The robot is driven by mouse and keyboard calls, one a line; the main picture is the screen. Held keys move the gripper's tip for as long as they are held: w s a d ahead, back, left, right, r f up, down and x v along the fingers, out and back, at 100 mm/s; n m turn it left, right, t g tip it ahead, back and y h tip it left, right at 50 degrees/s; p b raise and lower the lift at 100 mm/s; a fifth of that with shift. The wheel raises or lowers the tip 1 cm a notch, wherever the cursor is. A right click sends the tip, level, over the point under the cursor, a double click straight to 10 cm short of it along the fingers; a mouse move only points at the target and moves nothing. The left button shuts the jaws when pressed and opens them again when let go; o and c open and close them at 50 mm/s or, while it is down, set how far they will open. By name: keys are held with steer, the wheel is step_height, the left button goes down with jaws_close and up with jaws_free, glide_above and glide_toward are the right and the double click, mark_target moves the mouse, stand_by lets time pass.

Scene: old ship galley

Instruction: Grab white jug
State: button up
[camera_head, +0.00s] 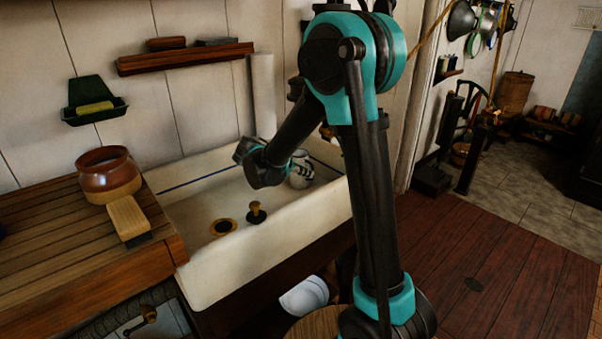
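A small whitish rounded thing, which looks like the white jug (301,180), is in the right part of the white sink (230,276). My gripper (297,168) reaches down into the sink right at it, and its dark fingers overlap the jug's upper left part. The jug is small in this view and partly covered by the gripper and wrist. I cannot tell whether the fingers are closed on it or only beside it, nor whether the jug touches the sink floor.
A dark stopper (256,213) stands near the drain (223,227). A brown pot (108,174) and a brush (129,219) sit on the wooden counter (60,250) at left. A white container (304,297) is below the sink. Wooden floor (490,265) is clear at right.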

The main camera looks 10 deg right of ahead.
steer(key=x, duration=0.5)
steer(key=shift+w, duration=0.1)
steer(key=shift+c, duration=0.4)
jaws_close()
